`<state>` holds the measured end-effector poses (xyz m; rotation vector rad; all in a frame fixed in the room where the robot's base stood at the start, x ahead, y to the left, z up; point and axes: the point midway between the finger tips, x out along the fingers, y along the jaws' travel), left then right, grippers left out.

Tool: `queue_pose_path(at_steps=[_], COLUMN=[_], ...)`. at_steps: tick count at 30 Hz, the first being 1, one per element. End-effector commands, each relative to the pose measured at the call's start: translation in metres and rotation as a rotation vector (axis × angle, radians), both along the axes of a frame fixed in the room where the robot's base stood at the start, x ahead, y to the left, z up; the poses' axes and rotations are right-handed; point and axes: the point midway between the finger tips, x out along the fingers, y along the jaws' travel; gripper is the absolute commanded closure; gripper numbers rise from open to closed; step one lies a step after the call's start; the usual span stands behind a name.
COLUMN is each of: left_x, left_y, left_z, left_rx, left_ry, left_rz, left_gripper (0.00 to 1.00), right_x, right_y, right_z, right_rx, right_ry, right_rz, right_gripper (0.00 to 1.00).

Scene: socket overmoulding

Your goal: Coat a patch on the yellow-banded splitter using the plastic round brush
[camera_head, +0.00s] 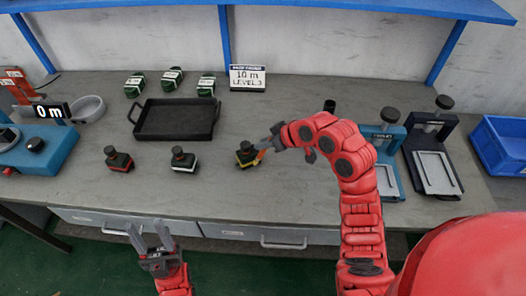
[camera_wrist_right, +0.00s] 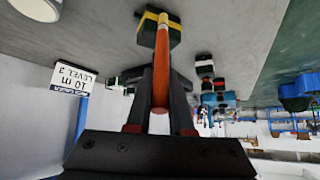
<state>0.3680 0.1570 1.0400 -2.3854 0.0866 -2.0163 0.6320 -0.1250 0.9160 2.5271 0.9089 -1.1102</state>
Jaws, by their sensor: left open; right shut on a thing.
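The yellow-banded splitter (camera_head: 246,157), a small black block with a knob and a yellow band, stands on the grey bench in the middle of the head view. It also shows at the top of the right wrist view (camera_wrist_right: 147,34). My right gripper (camera_head: 277,139) is shut on an orange-handled brush (camera_head: 262,154), just right of the splitter. In the right wrist view the brush (camera_wrist_right: 161,70) points at the splitter, its far end at or very near the yellow band; I cannot tell whether they touch. My left gripper (camera_head: 150,236) is open and empty, low in front of the bench.
A red-banded splitter (camera_head: 119,160) and a white-banded splitter (camera_head: 184,160) stand to the left. Behind are a black tray (camera_head: 174,134), several green-black blocks (camera_head: 172,78) and a sign (camera_head: 248,78). Two clamp stands (camera_head: 388,174) (camera_head: 436,172) and a blue bin (camera_head: 500,146) are right.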

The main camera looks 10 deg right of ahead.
Motion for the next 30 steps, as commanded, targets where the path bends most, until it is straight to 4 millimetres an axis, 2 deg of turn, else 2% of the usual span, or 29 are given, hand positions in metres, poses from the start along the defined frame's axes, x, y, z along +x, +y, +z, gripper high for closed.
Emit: queue_pose_path(at_steps=[4, 8, 21, 30], left_x=[0.000, 0.000, 0.000, 0.000], left_y=[0.000, 0.000, 0.000, 0.000], left_z=[-0.006, -0.003, 0.014, 0.013], left_rx=[0.000, 0.000, 0.000, 0.000], left_ry=[0.000, 0.000, 0.000, 0.000], left_rz=[0.000, 0.000, 0.000, 0.000], left_gripper=[0.50, 0.50, 0.50, 0.50], right_x=[0.004, 0.002, -0.032, -0.033], right_y=[-0.002, -0.001, 0.013, 0.013], right_z=[-0.003, -0.001, 0.000, -0.002], right_rx=[0.000, 0.000, 0.001, 0.001], right_ry=[0.002, 0.002, -0.001, 0.000], right_rz=[-0.001, 0.000, 0.000, -0.001], right_gripper=[1.00, 1.00, 1.00, 1.00])
